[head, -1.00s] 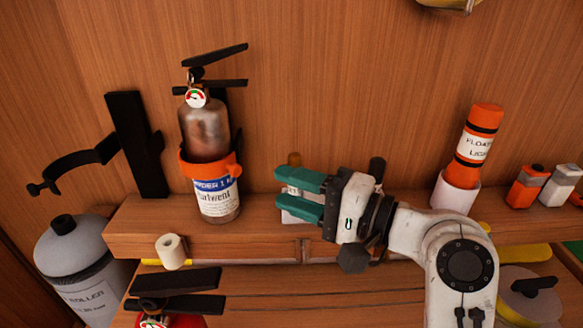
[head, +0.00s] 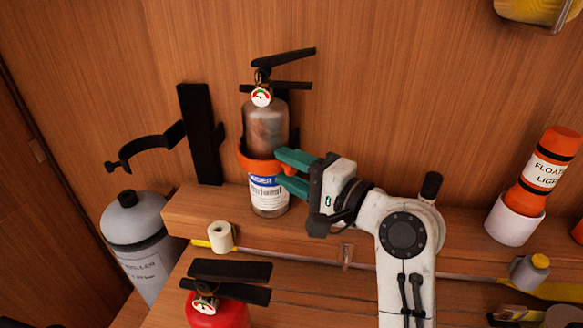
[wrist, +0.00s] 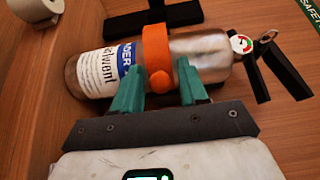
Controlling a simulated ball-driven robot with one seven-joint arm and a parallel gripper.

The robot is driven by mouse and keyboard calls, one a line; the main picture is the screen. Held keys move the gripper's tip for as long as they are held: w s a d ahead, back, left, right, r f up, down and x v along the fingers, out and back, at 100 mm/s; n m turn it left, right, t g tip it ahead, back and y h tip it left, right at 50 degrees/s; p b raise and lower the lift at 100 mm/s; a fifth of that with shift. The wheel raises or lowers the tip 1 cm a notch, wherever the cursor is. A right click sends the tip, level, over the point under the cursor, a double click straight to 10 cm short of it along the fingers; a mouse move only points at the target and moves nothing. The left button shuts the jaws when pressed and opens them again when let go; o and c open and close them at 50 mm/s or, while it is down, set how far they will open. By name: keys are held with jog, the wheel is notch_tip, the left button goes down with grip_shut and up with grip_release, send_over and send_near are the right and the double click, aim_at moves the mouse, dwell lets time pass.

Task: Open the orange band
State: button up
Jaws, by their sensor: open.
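The orange band (head: 262,164) goes around the middle of a silver fire extinguisher (head: 266,130) with a white and blue label, standing upright against the wooden wall. In the wrist view the band (wrist: 155,58) crosses the extinguisher between my fingers, with a round orange knob-like end facing me. My gripper (head: 289,171) has teal fingers and is open at the right side of the band. In the wrist view my gripper (wrist: 166,85) has one finger on each side of the band's end. I cannot tell whether they touch it.
An empty black open bracket (head: 150,152) is on the wall to the left. A grey tank (head: 135,225), a white roll (head: 221,237) and a red extinguisher (head: 218,310) stand nearby. An orange floating light (head: 543,170) stands at the right.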

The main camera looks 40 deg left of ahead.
aim_at(267, 169)
grip_shut()
dwell(0.4)
jog(key=s+m+t+p, duration=0.1)
jog(key=p, duration=0.2)
jog(key=shift+s+r+t, duration=0.15)
jog(key=shift+t, duration=0.15)
jog(key=t+p, duration=0.1)
jog(key=s+m+t+p, duration=0.1)
jog(key=p, duration=0.1)
jog(key=shift+s+a+m+t, duration=0.1)
jog(key=shift+s+m+t, duration=0.1)
jog(key=shift+m+t, duration=0.1)
jog(key=shift+s+f+t+h+p, duration=0.2)
jog(key=shift+f+t+h+p, duration=0.05)
jog(key=shift+t+h+p, duration=0.1)
